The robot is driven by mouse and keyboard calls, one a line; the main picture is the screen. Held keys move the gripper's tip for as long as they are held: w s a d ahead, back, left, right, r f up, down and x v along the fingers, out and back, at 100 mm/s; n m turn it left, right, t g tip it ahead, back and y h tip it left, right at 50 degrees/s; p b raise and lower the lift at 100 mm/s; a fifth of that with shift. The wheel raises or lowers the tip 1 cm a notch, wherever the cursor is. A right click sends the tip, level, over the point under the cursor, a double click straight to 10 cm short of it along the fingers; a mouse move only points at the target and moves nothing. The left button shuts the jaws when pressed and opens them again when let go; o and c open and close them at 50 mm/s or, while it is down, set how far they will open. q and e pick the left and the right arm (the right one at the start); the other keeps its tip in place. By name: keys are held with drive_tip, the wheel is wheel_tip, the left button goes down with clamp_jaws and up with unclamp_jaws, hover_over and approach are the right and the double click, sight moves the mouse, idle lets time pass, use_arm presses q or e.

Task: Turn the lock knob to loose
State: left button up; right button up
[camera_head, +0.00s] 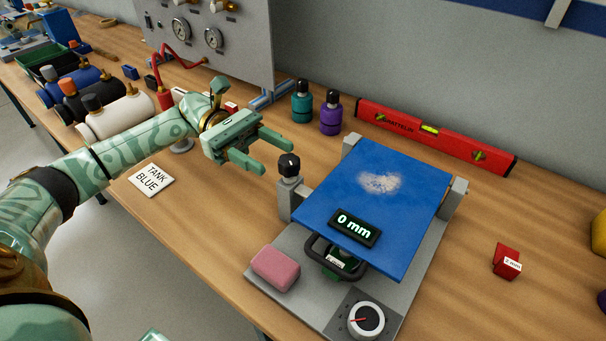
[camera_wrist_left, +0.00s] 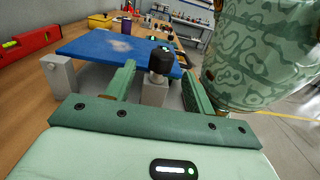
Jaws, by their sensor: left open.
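The lock knob (camera_head: 289,165) is a black cap on a grey post at the left corner of the blue plate (camera_head: 340,190). My left gripper (camera_head: 277,157) is open, its two fingers pointing at the knob from the left. In the left wrist view the black knob (camera_wrist_left: 161,58) shows between and beyond the open fingers (camera_wrist_left: 158,76), apart from them as far as I can see. Any marking for loose on the knob is too small to read.
A display reading 0 mm (camera_head: 355,228) sits on the plate, above a black handle (camera_head: 336,258). A pink block (camera_head: 275,268) and a dial (camera_head: 366,320) are in front. Teal (camera_head: 302,105) and purple (camera_head: 330,115) bottles and a red level (camera_head: 430,135) stand behind.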

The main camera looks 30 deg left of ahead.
sight(298, 170)
use_arm(q)
drive_tip(key=d, duration=0.2)
drive_tip(key=d+p, duration=0.1)
drive_tip(key=d, duration=0.1)
drive_tip(key=s+d+p, duration=0.1)
drive_tip(key=d, duration=0.1)
drive_tip(key=shift+s+d+r, duration=0.1)
drive_tip(key=shift+d+r, duration=0.1)
drive_tip(key=shift+r, duration=0.05)
drive_tip(key=shift+d+f, duration=0.1)
drive_tip(key=shift+d, duration=0.25)
drive_tip(key=c, duration=1)
